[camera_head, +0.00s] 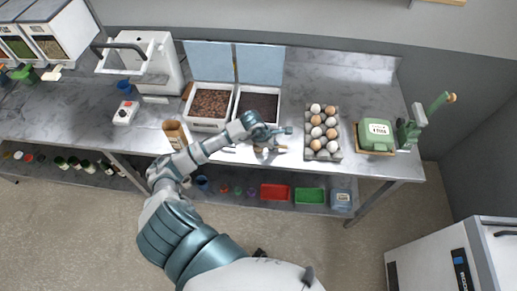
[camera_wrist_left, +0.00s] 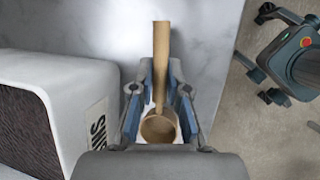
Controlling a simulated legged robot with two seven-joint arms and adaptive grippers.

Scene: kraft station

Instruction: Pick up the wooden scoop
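The wooden scoop (camera_wrist_left: 161,45) shows in the left wrist view, its handle pointing up the picture and its round bowl (camera_wrist_left: 158,129) between my fingers. In the head view the scoop (camera_head: 268,150) is small and partly hidden by my gripper, near the front edge of the table. My left gripper (camera_wrist_left: 160,85) is open, with one finger on each side of the scoop and narrow gaps showing beside it. In the head view my left gripper (camera_head: 286,136) is over the scoop. My right gripper is not in view.
White bins of brown beans (camera_head: 209,104) and dark beans (camera_head: 258,106) stand behind the gripper, lids raised. An egg tray (camera_head: 336,155) and a green scale (camera_head: 376,135) stand to the right. A brown cup (camera_head: 174,134) is to the left. The metal table's front edge (camera_wrist_left: 232,50) is close.

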